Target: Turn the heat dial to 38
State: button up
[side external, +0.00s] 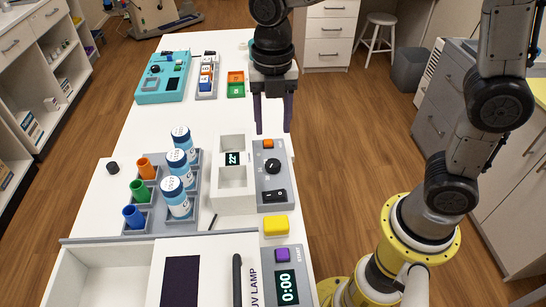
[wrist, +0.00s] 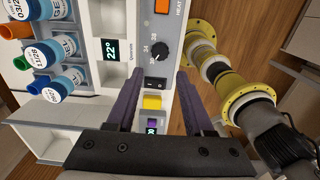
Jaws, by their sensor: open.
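The heat dial (side external: 272,166) is a round black knob on a grey panel beside a white heater block (side external: 232,190). In the wrist view the dial (wrist: 162,51) has small numbers around it; I cannot tell its exact setting. The heater display (side external: 232,158) reads 22°. My gripper (side external: 273,128) is open and empty, pointing down. It hangs above the table, above the dial and apart from it. In the wrist view my two fingers (wrist: 158,76) are spread, with the dial ahead of their tips.
An orange button (side external: 268,143) and a black rocker switch (side external: 274,196) flank the dial. A rack of blue-and-white bottles (side external: 178,195) stands left of the heater. A yellow block (side external: 276,225) and a UV lamp timer (side external: 287,287) lie nearer the camera.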

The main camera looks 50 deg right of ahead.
aim_at(273, 163)
notch_tip(273, 163, down, 11)
jog(key=shift+r, duration=0.2)
dwell(0.3)
grip_shut()
